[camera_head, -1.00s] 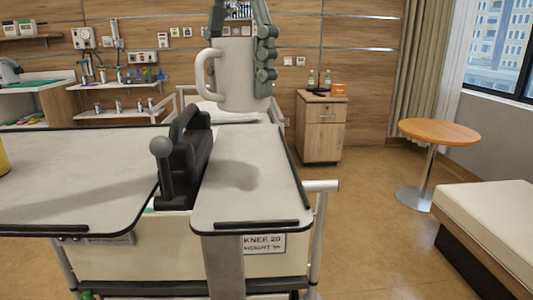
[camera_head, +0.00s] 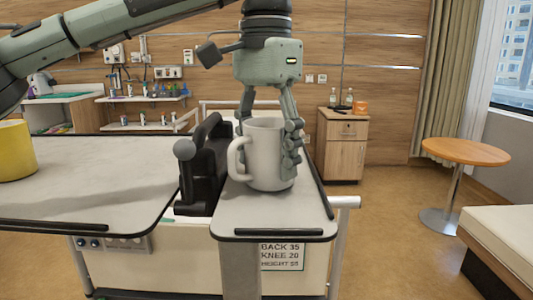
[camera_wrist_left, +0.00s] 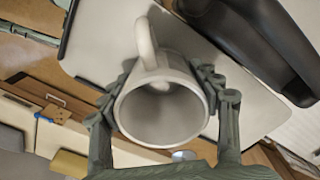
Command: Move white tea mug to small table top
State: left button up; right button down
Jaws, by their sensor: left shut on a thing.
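The white tea mug (camera_head: 262,165) is upright over the small right-hand table top (camera_head: 257,217), its handle to the left. Its base looks at or very close to the surface; contact is not certain. My left gripper (camera_head: 268,140) comes down from above and is shut on the mug's sides. In the left wrist view the mug (camera_wrist_left: 162,115) shows its open, empty-looking mouth between my left gripper's fingers (camera_wrist_left: 162,90). My right gripper is not in view.
A black clamp-like divider (camera_head: 203,170) stands close left of the mug. Beyond it is the larger table top (camera_head: 90,185) with a yellow container (camera_head: 15,152). A round wooden table (camera_head: 465,151) and a bedside cabinet (camera_head: 343,150) stand farther off. The small top's front is clear.

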pick_arm(q)
jog(key=shift+f, duration=0.1)
jog(key=o, duration=1.4)
jog(key=shift+c, duration=0.2)
notch_tip(320, 180, up, 12)
jog(key=p, duration=0.2)
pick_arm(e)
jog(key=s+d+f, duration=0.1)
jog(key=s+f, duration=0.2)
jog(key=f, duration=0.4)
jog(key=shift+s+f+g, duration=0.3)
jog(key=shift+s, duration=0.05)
